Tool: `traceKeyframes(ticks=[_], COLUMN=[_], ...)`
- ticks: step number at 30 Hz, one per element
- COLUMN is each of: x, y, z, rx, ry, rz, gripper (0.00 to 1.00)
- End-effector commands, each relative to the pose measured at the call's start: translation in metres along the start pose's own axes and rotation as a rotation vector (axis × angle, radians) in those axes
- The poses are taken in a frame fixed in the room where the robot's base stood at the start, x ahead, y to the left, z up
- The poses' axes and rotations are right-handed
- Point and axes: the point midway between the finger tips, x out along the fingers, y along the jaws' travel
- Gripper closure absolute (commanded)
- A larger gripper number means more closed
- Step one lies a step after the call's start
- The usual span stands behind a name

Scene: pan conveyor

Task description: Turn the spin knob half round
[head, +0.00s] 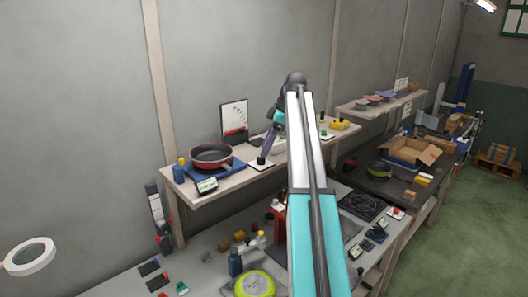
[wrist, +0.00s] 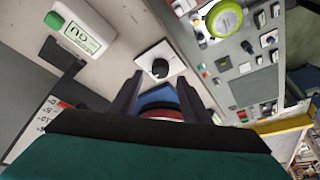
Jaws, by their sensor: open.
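The spin knob is a black knob on a white square plate. In the head view the knob (head: 261,161) sits on the upper shelf, right of the red pan. In the wrist view the knob (wrist: 160,68) shows just beyond the fingertips, a little above the gap between them. My gripper (wrist: 158,82) is open, with one dark finger on each side and nothing held. In the head view my gripper (head: 269,143) is above the knob, tilted. The gap between fingers and knob is hard to judge.
A red pan (head: 212,156) rests on a blue base at the shelf's left, behind a small display (head: 207,185). A framed chart (head: 234,121) stands behind. A lower bench holds a lime pan (head: 255,284) and several small items. A cardboard box (head: 410,151) lies on the right bench.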

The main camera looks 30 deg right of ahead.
Motion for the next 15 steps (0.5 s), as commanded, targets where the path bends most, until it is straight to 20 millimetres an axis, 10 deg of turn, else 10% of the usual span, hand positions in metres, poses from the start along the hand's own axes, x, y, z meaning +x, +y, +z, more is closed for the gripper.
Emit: traceKeyframes(ticks=[15], x=[0.038], y=[0.0], z=[0.001], rx=[0.001], ry=[0.0], rz=[0.001], gripper=[0.57])
